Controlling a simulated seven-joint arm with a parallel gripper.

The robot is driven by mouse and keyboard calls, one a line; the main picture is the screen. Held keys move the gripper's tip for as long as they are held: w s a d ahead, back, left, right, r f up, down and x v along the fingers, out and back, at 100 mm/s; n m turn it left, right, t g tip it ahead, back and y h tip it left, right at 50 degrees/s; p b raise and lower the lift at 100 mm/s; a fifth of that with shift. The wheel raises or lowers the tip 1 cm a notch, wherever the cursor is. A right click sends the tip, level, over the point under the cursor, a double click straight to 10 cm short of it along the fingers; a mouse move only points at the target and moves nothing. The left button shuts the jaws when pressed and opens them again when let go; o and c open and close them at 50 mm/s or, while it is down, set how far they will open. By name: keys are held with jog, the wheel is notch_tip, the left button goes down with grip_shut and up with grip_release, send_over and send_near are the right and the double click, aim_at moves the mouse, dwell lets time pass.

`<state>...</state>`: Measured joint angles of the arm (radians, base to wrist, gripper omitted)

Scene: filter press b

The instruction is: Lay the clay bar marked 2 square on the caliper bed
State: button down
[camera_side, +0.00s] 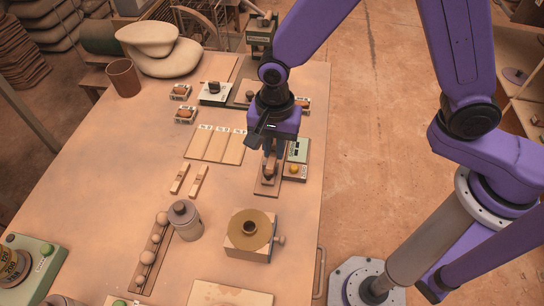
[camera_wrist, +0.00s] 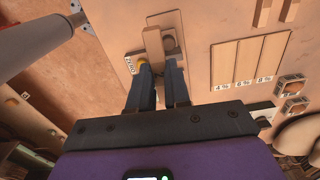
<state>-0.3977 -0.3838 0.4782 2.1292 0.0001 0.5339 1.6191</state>
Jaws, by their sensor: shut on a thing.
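My gripper (camera_side: 271,160) points down over the caliper bed (camera_side: 262,188), a brown plate beside a green-faced gauge box (camera_side: 298,152) with a yellow knob. It is shut on a tan clay bar (camera_wrist: 154,45), which shows between my fingers (camera_wrist: 160,72) in the wrist view. The bar is over the bed (camera_wrist: 165,18) and appears roughly lined up with it. I cannot tell whether it touches the bed, and its mark is not readable. Two more clay bars (camera_side: 180,178) (camera_side: 198,181) lie on the table to the left.
Three labelled boards (camera_side: 215,146) lie left of the bed. A grey lidded jar (camera_side: 185,220) and a rail of balls (camera_side: 152,252) stand at the front left. A block with a brass disc (camera_side: 250,230) stands in front. Small trays (camera_side: 185,113) sit behind.

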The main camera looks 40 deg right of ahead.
jog(key=shift+n, duration=0.3)
jog(key=shift+w+d+f, duration=0.95)
jog(key=shift+w+f, duration=0.35)
jog(key=shift+f, duration=0.15)
jog(key=shift+w+d+f, duration=1)
jog(key=shift+w+f, duration=0.3)
jog(key=shift+f, duration=0.1)
jog(key=shift+w+d+f, duration=0.95)
jog(key=shift+w+f, duration=0.35)
jog(key=shift+f, duration=0.15)
jog(key=shift+f, duration=0.2)
jog(key=c, duration=1)
grip_release()
